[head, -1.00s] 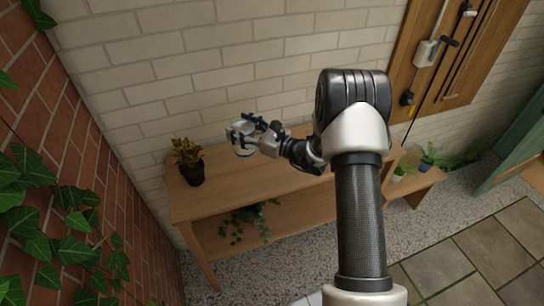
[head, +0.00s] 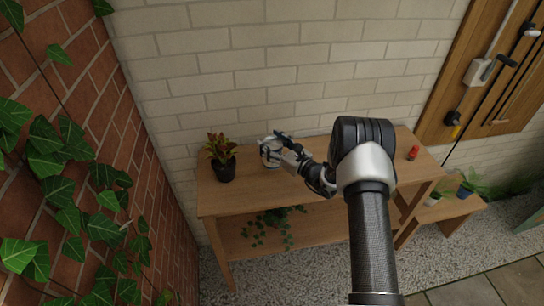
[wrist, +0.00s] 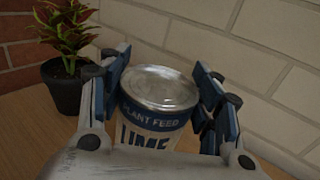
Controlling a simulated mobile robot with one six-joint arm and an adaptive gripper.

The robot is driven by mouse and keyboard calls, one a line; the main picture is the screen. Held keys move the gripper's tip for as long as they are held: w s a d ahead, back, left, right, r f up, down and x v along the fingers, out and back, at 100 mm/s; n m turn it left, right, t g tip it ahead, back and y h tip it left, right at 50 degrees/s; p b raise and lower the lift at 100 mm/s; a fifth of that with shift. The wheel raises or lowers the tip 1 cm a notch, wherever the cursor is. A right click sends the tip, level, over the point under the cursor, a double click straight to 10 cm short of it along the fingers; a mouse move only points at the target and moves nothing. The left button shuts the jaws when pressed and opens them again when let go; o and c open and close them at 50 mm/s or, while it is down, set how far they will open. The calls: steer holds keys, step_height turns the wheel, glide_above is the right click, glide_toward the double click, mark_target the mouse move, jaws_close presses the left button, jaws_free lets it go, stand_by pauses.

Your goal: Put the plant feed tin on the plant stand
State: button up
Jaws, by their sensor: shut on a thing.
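The plant feed tin (wrist: 157,105), white with a blue band and a grey metal lid, is upright between the fingers of my gripper (wrist: 165,105) in the wrist view. My gripper is shut on it, with a finger on each side. In the head view the tin (head: 270,153) and my gripper (head: 274,150) are over the top of the wooden plant stand (head: 240,196), right of the potted plant. I cannot tell whether the tin's base touches the wood.
A red-green plant in a black pot (head: 224,168) stands at the top's left end, close to the tin. A small red object (head: 413,153) is at the right end. A trailing plant (head: 270,228) sits on the lower shelf. A brick wall (head: 300,60) is right behind.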

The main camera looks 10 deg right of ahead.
step_height(320, 180, down, 5)
steer(key=shift+b, duration=0.55)
steer(key=shift+r, duration=0.1)
steer(key=o, duration=1.3)
